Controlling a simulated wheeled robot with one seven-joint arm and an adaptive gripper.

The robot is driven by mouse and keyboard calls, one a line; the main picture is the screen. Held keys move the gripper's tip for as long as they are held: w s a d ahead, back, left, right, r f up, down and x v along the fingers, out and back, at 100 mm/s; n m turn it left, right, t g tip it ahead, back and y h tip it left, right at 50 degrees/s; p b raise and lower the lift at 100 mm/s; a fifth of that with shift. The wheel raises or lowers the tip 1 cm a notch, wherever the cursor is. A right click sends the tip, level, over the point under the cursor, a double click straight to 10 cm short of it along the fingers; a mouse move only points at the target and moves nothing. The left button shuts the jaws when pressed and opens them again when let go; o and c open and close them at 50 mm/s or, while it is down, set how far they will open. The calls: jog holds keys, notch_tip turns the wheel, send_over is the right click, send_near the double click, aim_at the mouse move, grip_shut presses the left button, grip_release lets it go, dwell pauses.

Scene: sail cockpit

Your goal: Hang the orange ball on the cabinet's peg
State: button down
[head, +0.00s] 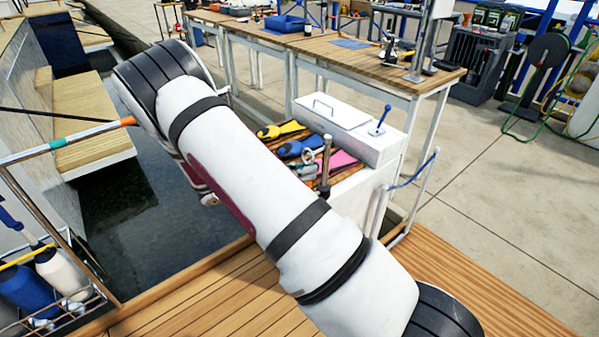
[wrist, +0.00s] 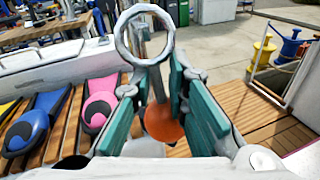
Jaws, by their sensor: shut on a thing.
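The orange ball (wrist: 161,126) shows in the wrist view, low between the teal finger pads of my gripper (wrist: 154,84). A grey stem rises from the ball and a large pale ring (wrist: 124,38) stands at the top. My gripper is shut on the ball's stem. A grey upright shows behind the ring; I cannot tell if it is the peg. In the head view a dark upright post (head: 325,165) stands at the front of the white cabinet (head: 352,205). My arm hides most of my gripper and the ball there.
Yellow, blue and pink fins (head: 338,160) lie on wooden slats beside a white box (head: 345,125) with a blue lever (head: 381,119). A railing with blue rope (head: 413,175) stands right of the cabinet. A long workbench (head: 340,50) is behind. Wooden deck lies in front.

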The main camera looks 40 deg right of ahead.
jog(key=shift+d, duration=0.5)
jog(key=shift+d+f, duration=0.5)
jog(key=shift+d, duration=0.1)
jog(key=c, duration=1.5)
grip_release()
jog(key=v, duration=1.2)
